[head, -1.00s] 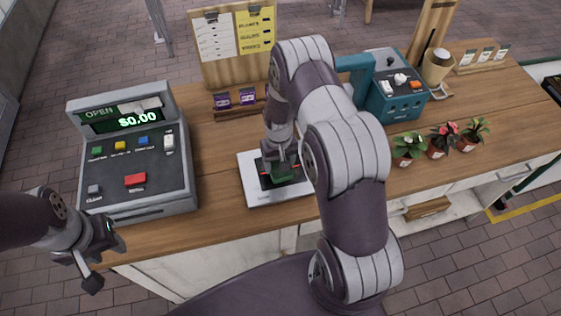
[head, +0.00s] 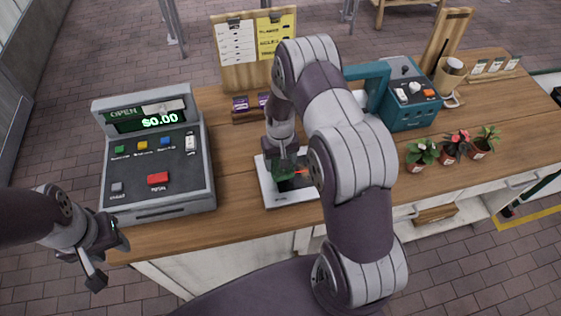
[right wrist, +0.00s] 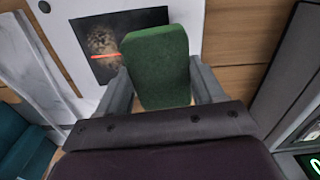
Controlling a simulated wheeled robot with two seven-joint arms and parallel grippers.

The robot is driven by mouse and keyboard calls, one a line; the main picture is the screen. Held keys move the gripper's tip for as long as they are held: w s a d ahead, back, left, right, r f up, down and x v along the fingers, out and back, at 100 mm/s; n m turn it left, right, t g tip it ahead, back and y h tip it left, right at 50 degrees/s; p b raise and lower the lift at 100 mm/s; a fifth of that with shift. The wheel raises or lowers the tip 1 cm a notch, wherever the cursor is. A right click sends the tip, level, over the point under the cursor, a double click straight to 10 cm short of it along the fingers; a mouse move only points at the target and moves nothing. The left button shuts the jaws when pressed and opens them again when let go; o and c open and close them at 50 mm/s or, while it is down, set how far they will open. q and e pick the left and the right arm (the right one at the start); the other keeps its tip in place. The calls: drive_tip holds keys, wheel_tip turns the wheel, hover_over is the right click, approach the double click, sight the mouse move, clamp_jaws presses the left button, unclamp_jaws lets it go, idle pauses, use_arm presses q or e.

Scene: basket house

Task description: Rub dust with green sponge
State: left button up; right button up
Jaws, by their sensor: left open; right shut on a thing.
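The green sponge (right wrist: 155,65) is held between the two fingers of my right gripper (right wrist: 160,88). It also shows in the head view (head: 284,171), partly hidden by the gripper. Below it is a white flat scanner plate (head: 275,198) with a black window. A brownish patch of dust (right wrist: 103,42) lies on the black window, beside the sponge in the right wrist view, with a red light line across it. The sponge is over the window's edge; whether it touches cannot be told. My left gripper (head: 100,262) is open and empty, in front of the cash register.
A grey cash register (head: 158,165) stands left of the plate on the wooden counter (head: 232,195). A teal machine (head: 405,95) and small potted plants (head: 452,148) stand to the right. A clipboard board (head: 255,50) and small purple packets (head: 240,104) are behind.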

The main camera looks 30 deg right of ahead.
drive_tip(key=r, duration=0.1)
drive_tip(key=r+p, duration=0.1)
drive_tip(key=shift+w+a+r, duration=0.1)
drive_tip(key=shift+a+r, duration=0.1)
drive_tip(key=shift+r, duration=0.2)
drive_tip(key=shift+r+p, duration=0.2)
drive_tip(key=shift+p, duration=0.2)
drive_tip(key=shift+d+r, duration=0.1)
